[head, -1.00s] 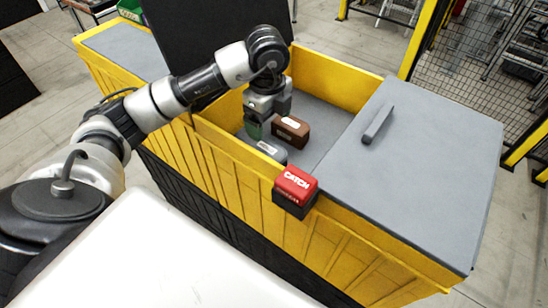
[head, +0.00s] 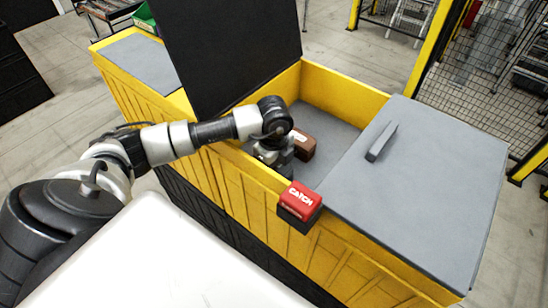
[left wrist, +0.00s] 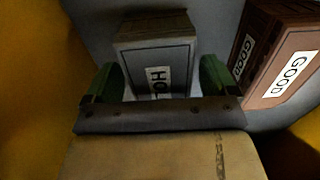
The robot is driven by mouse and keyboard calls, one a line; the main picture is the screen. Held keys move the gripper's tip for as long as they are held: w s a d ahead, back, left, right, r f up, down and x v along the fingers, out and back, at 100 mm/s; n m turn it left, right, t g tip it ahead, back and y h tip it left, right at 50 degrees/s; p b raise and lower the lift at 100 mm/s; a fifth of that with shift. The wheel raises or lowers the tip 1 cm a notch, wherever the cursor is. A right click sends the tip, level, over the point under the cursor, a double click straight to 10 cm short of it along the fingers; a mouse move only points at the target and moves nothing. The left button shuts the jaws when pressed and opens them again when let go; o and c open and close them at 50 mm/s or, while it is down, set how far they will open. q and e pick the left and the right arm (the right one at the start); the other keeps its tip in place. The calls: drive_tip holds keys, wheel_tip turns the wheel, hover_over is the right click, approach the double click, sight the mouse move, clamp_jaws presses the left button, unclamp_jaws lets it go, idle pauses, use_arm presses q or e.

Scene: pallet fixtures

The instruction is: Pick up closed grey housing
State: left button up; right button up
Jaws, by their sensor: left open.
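The grey housing (left wrist: 155,50) shows in the left wrist view as a box with a white label, partly readable as "HO". My left gripper (left wrist: 157,85) is open, with one green fingertip on each side of the housing's near part. I cannot tell whether the fingertips touch it. In the head view my left gripper (head: 272,160) is down inside the yellow bin, and the arm and gripper hide the grey housing. My right gripper is in neither view.
A brown box (head: 305,148) labelled "GOOD" (left wrist: 283,60) stands close to the right of the gripper. Yellow bin walls (head: 345,92) surround the opening. A red "CATCH" block (head: 299,197) sits on the near rim. A grey lid (head: 430,180) covers the right part.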

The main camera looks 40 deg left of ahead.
use_arm(q)
drive_tip(key=c, duration=1.1)
